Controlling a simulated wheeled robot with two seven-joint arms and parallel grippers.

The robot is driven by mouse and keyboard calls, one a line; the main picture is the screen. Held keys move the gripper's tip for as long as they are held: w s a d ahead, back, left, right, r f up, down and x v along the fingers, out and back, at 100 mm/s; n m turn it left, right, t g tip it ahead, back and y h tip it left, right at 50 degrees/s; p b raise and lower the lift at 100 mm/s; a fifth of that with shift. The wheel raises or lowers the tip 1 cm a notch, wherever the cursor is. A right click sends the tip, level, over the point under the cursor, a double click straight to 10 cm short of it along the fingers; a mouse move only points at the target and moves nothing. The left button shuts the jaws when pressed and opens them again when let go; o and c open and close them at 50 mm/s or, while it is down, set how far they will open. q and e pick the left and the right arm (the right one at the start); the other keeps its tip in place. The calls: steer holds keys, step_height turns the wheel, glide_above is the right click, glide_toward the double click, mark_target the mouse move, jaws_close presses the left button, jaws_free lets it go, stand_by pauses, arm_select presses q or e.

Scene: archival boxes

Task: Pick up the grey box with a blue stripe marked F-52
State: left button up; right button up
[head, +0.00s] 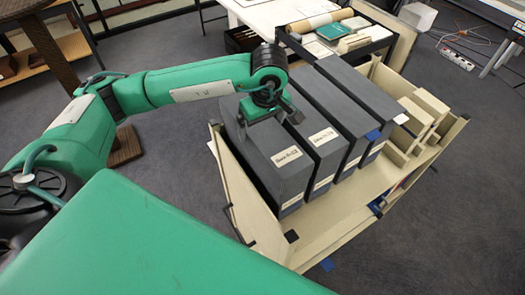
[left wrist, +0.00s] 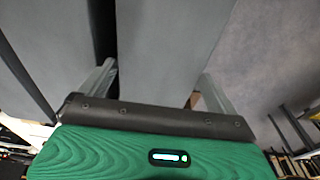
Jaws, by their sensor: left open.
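Several dark grey boxes stand side by side on a cream trolley (head: 235,180) in the head view. The leftmost box (head: 262,160) has a pale label on its front top edge. A second box (head: 318,128) and a third box (head: 342,98) are beside it. Some blue shows low on the box fronts, but I cannot read any label as F-52. My left gripper (head: 268,112) is open over the leftmost box. In the left wrist view, its fingers (left wrist: 160,88) are either side of a grey box (left wrist: 165,50), one at the dark gap to the neighbouring box. Contact is unclear.
Smaller cream boxes (head: 428,108) stand at the trolley's right end. A dark tray of papers and a green book (head: 308,30) is behind the boxes. A white power strip (head: 457,58) lies on the floor at right. Grey carpet is free at lower right.

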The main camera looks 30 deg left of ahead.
arm_select(q)
steer(key=shift+f, duration=0.45)
steer(key=shift+f+p, duration=0.15)
steer(key=shift+p, duration=0.3)
steer(key=f+p, duration=0.1)
steer(key=f, duration=0.1)
steer(key=f+p, duration=0.1)
steer(key=shift+w+a+f+p, duration=0.15)
steer(key=shift+w+f+p, duration=0.05)
steer(key=shift+f+p, duration=0.2)
steer(key=shift+f, duration=0.55)
steer(key=c, duration=1.7)
steer(key=shift+w+r, duration=0.1)
steer(key=shift+c, duration=0.5)
arm_select(e)
steer(key=r, duration=0.1)
steer(key=w+r, duration=0.1)
steer(key=r, duration=0.2)
steer(key=shift+w+a, duration=0.1)
steer(key=shift+w, duration=0.3)
